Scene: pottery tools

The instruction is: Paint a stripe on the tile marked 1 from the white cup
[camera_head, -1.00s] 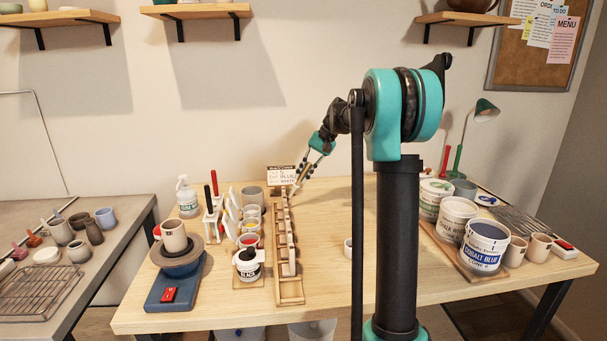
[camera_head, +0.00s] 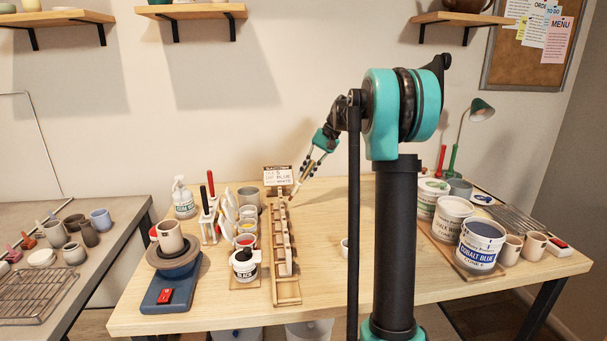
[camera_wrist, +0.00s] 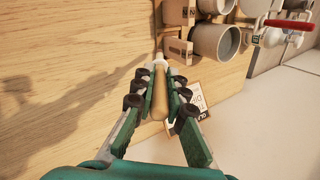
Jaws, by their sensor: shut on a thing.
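My gripper (camera_head: 306,175) is shut on a brush, whose pale wooden handle (camera_wrist: 160,92) lies between the fingers in the wrist view. The brush slants down toward the far end of a wooden tile rack (camera_head: 288,300). I cannot tell whether its tip touches anything. Tiles stand in a row in this rack, seen edge-on in the head view.
A small sign (camera_head: 278,176) stands behind the rack. Large glaze buckets (camera_head: 481,246) stand to the right. The table right of the rack is mostly clear.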

